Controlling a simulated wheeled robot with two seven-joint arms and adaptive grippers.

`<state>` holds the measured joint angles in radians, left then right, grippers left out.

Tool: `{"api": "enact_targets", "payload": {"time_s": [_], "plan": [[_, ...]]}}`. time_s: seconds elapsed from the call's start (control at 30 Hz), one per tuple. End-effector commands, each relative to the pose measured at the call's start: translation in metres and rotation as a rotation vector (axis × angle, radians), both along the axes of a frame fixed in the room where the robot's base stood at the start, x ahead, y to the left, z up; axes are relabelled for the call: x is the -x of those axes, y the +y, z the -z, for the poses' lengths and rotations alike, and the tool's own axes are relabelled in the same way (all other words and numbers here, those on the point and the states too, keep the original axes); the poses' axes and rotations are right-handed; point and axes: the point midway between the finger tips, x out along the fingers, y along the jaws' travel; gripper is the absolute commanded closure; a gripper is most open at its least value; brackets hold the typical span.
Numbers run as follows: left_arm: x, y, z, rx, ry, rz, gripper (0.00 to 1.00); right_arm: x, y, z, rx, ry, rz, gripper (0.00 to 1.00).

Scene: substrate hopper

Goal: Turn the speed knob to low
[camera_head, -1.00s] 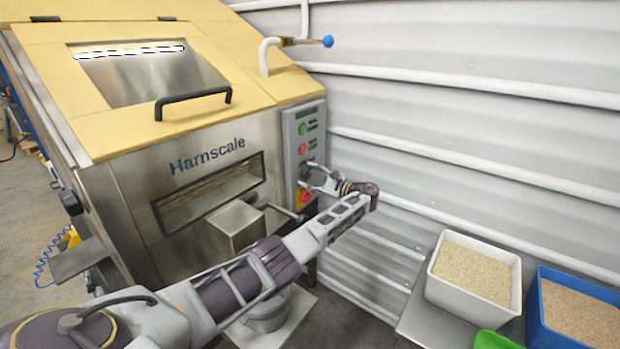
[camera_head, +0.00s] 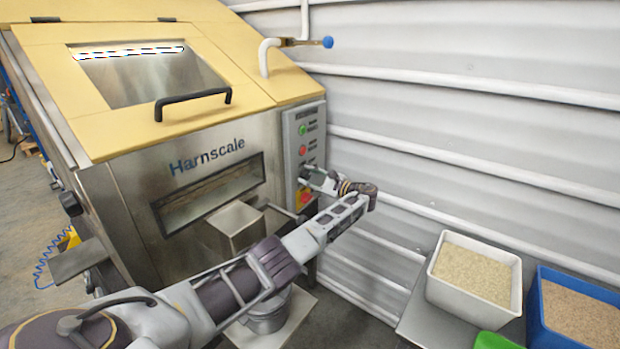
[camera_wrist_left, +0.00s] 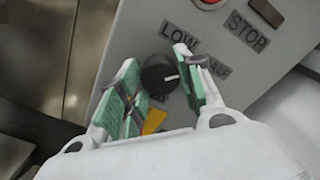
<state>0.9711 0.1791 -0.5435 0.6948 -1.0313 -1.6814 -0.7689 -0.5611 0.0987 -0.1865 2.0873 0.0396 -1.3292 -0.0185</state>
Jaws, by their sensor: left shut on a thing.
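The speed knob (camera_wrist_left: 158,80) is round and black, on the grey control panel (camera_wrist_left: 135,50), with a white pointer mark. In the left wrist view the mark points right, towards the partly covered HALF label (camera_wrist_left: 216,68). The LOW label (camera_wrist_left: 179,36) is above the knob. My left gripper (camera_wrist_left: 157,68) has its green-padded fingers on either side of the knob and is shut on it. In the head view the gripper (camera_head: 308,174) is at the panel and hides most of the knob. My right gripper is not in view.
A red button (camera_head: 303,150) and a green button (camera_head: 303,130) are above the knob. A red-and-yellow switch (camera_head: 304,197) is just below. A white bin (camera_head: 432,284) and a blue bin (camera_head: 534,318) stand at the right. The corrugated wall (camera_head: 450,130) is close beside the panel.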

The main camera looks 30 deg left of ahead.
Motion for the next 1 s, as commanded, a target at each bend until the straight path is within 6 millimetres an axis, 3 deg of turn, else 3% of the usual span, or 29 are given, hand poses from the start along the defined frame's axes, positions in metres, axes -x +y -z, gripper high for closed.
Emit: {"api": "enact_targets", "payload": {"time_s": [0.57, 1.0], "plan": [[0.0, 0.0, 0.003, 0.023, -0.275, -0.002, 0.88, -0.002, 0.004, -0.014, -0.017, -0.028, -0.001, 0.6], [0.001, 0.0, 0.004, 0.05, -0.629, -0.003, 0.88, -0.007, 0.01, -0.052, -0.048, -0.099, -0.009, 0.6]]}}
